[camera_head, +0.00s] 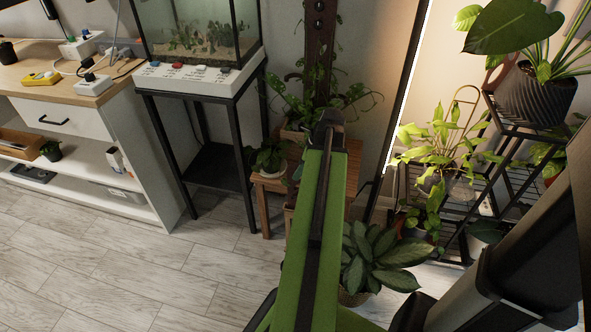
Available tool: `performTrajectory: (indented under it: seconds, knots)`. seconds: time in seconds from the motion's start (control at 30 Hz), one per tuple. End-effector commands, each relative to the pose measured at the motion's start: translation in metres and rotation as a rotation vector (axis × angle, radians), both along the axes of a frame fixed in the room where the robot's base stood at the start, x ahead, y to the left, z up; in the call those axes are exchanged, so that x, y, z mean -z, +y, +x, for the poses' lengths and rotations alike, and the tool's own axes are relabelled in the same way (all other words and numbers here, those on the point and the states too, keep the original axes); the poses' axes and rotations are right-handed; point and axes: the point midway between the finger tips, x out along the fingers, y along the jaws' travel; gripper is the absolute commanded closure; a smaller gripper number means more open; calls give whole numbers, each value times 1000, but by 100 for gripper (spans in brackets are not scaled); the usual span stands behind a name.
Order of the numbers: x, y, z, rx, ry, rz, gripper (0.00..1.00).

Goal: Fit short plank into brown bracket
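I cannot make out a short plank or a clear brown bracket in the head view. A dark brown upright board (319,50) with round dark fittings stands against the back wall, beyond the top of my arm; I cannot tell whether it belongs to the bracket. My green arm rises from the bottom centre to a dark joint in the middle of the picture. My gripper does not show, and the arm hides what is directly behind it.
A low wooden stand (268,192) with potted plants is behind my arm. A terrarium (200,30) on a black-legged table is left of it, beside a white cabinet (135,165). A black plant rack (500,130) stands right. A leafy floor plant (375,262) is close to my arm. Floor at lower left is clear.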

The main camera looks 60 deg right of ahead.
Motion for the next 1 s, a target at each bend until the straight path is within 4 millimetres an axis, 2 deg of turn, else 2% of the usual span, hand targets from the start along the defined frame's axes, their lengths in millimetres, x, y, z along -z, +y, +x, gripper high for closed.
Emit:
performTrajectory:
  seconds: [0.03,0.3,0.43,0.63,1.0]
  knots:
    - [-26,-4,-6,3,0,0,71]
    - [-87,-12,-30,2,0,0,71]
    - [-109,-15,-40,2,0,0,71]
    - [-124,-18,-49,0,0,0,71]
    - [-124,-18,-50,-1,0,0,71]
